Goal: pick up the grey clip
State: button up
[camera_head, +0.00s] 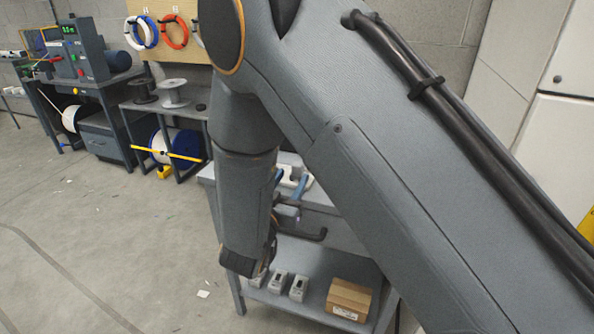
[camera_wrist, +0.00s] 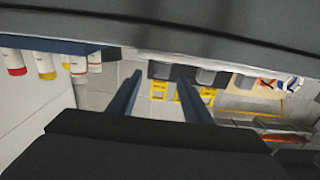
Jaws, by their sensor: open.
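I cannot make out a grey clip in either view. My gripper (camera_wrist: 158,76) shows in the wrist view as two dark blue fingers standing apart, with no object visible between them. In the head view my arm crosses the middle and covers much of the grey work table (camera_head: 340,232). Small white and blue shapes (camera_head: 300,187) show on or above its top beside my arm. They are too small and too much covered for me to tell what they are.
The table's lower shelf holds a cardboard box (camera_head: 349,299) and several small pale boxes (camera_head: 299,288). A bench with spools (camera_head: 174,92) and a machine (camera_head: 80,50) stand at the back left. The floor at left is mostly free. Bottles (camera_wrist: 47,65) appear upside down in the wrist view.

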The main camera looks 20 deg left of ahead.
aim_at(296, 170)
jog(key=shift+w+f+p, duration=0.1)
jog(key=shift+w+p, duration=0.5)
jog(key=shift+w, duration=1.75)
jog(key=c, duration=1.1)
jog(key=shift+c, duration=0.2)
